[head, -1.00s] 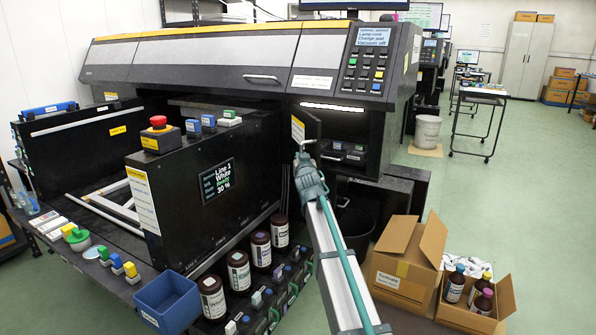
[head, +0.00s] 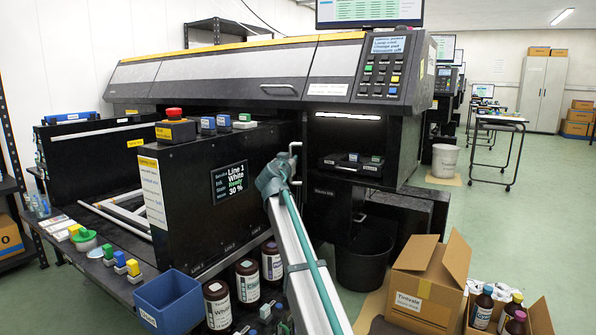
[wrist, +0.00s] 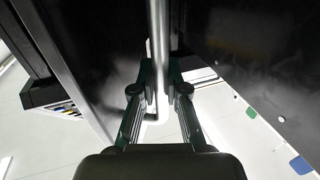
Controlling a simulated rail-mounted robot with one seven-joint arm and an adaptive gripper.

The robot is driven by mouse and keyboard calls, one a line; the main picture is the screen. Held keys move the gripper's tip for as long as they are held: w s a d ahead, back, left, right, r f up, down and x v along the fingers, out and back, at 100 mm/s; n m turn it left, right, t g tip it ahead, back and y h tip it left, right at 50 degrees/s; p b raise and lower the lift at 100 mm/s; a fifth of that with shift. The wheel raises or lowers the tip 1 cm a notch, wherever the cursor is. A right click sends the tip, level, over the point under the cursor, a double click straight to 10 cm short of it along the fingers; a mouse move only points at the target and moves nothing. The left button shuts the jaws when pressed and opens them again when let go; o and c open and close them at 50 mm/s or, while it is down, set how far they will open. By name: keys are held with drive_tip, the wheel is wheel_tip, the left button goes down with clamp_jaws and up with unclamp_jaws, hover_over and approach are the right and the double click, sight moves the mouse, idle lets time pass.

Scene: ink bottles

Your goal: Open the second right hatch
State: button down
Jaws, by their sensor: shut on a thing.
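The black printer's right end has a lit compartment (head: 350,140) whose front stands open, with small capped items inside. At its left side, a dark hatch panel (head: 304,135) shows almost edge-on. Its pale bar handle (head: 296,146) sticks out on the left. My gripper (head: 288,168) is shut on this handle, and the arm reaches up to it from below. In the wrist view the metal handle (wrist: 158,45) runs between the fingers of my gripper (wrist: 160,80), with dark panels on both sides. The hatch's hinge is hidden.
A black block with a status screen (head: 229,182) stands left of the arm. Brown bottles (head: 247,283) and a blue bin (head: 168,303) are lower left. A black bucket (head: 364,262) and a cardboard box (head: 427,285) stand right of the arm. Green floor is free farther right.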

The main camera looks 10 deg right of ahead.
drive_tip(key=w+a+m+g+h, duration=0.2)
drive_tip(key=a+h, duration=0.2)
drive_tip(key=a, duration=0.3)
drive_tip(key=shift+w+a+f+m+b, duration=0.2)
drive_tip(key=shift+w+m+b, duration=0.1)
drive_tip(key=shift+m, duration=0.1)
drive_tip(key=c, duration=1.2)
unclamp_jaws()
drive_tip(key=shift+a, duration=0.25)
drive_tip(key=shift+d+r, duration=0.1)
drive_tip(key=v, duration=1.2)
drive_tip(key=shift+r, duration=0.1)
